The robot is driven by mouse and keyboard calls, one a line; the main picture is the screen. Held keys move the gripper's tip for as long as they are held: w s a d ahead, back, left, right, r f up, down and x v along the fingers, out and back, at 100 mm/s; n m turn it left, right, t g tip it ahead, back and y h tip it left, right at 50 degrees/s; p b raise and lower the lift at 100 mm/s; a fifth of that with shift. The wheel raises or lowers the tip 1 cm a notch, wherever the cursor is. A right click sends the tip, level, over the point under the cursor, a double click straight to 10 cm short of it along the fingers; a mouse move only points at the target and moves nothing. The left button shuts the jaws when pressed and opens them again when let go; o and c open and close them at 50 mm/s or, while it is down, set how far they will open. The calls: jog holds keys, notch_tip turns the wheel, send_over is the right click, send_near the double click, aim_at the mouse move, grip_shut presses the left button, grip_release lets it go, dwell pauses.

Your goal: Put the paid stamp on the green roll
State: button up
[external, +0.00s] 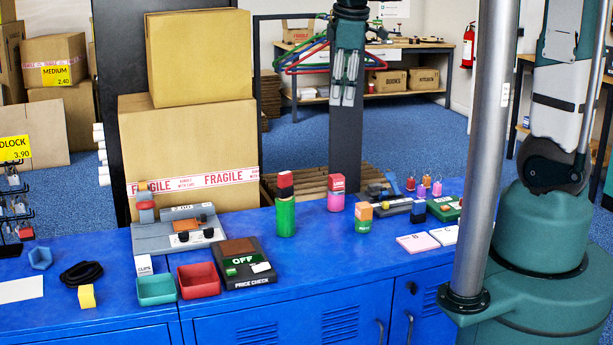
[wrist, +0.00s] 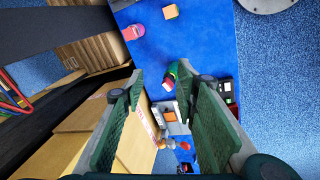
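A tall green roll (external: 285,219) stands on the blue counter with a dark and red block (external: 285,184) on top. A pink roll (external: 335,202) stands to its right, topped by a red block with a pale label (external: 336,183). A shorter green roll (external: 363,226) carries an orange block (external: 365,210). The lettering is too small to tell which block is the paid stamp. My gripper (external: 347,100) is open and empty, high above the counter. In the wrist view the tall green roll (wrist: 177,68) shows between the fingers, partly hidden by the right one; the pink roll (wrist: 133,32) lies beyond.
Large cartons (external: 190,150) rise behind. Small tagged items (external: 424,185) and pads (external: 418,242) lie right.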

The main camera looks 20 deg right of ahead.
jog(key=s+d+r+m+t, duration=0.2)
jog(key=s+d+m, duration=0.5)
jog(key=s, duration=0.2)
jog(key=s+d+r+m+t, duration=0.2)
jog(key=s+d+m, duration=0.5)
jog(key=s, duration=0.3)
jog(key=shift+d+r, duration=0.35)
jog(key=shift+d, duration=0.35)
jog(key=shift+f, duration=0.1)
jog(key=shift+f+b, duration=1.8)
jog(key=shift+b, duration=0.05)
